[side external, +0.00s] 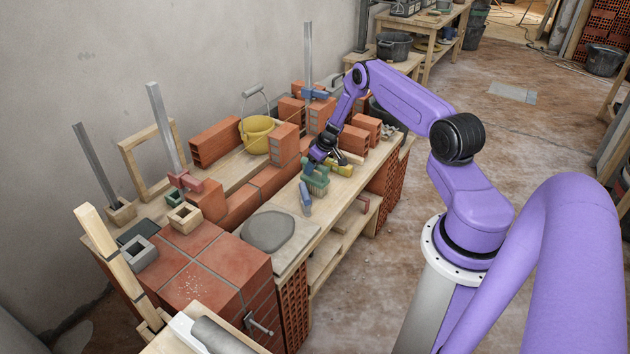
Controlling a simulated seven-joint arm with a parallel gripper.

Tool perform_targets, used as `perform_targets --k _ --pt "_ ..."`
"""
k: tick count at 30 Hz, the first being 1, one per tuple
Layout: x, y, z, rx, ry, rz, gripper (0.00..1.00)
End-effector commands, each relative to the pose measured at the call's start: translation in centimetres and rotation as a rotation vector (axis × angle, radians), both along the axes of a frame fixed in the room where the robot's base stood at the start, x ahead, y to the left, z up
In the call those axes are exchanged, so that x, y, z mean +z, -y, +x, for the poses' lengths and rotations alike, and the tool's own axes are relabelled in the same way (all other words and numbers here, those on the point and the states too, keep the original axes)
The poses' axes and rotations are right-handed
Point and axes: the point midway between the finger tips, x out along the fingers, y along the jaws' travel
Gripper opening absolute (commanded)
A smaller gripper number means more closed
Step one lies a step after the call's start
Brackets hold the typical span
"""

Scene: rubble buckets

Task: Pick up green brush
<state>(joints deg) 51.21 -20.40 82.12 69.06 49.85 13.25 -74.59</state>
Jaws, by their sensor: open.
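The green brush (316,177) stands on the wooden workbench near its front edge, with a green body and a paler lower part. My gripper (318,163) is right at the top of the brush, pointing down over it. My gripper is open, but the fingers are small and dark here. I cannot tell whether they touch the brush or straddle it.
A blue-handled tool (305,198) lies just in front of the brush. A yellow object (340,168) is close on the right. Orange bricks (285,144) and a yellow bucket (257,134) stand behind. A grey mortar patch (267,231) lies on a board to the left.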

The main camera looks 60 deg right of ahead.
Motion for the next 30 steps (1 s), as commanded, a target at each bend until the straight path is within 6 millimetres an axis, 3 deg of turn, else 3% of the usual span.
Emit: perform_targets --k 5,10,22,30 --pt "0.0 0.0 0.0 0.000 0.000 0.000 0.56" --pt "0.0 0.0 0.0 0.000 0.000 0.000 0.01" --pt "0.6 0.1 0.1 0.000 0.002 -0.001 0.00" --pt "4.5 0.1 0.1 0.000 0.004 -0.003 0.00"
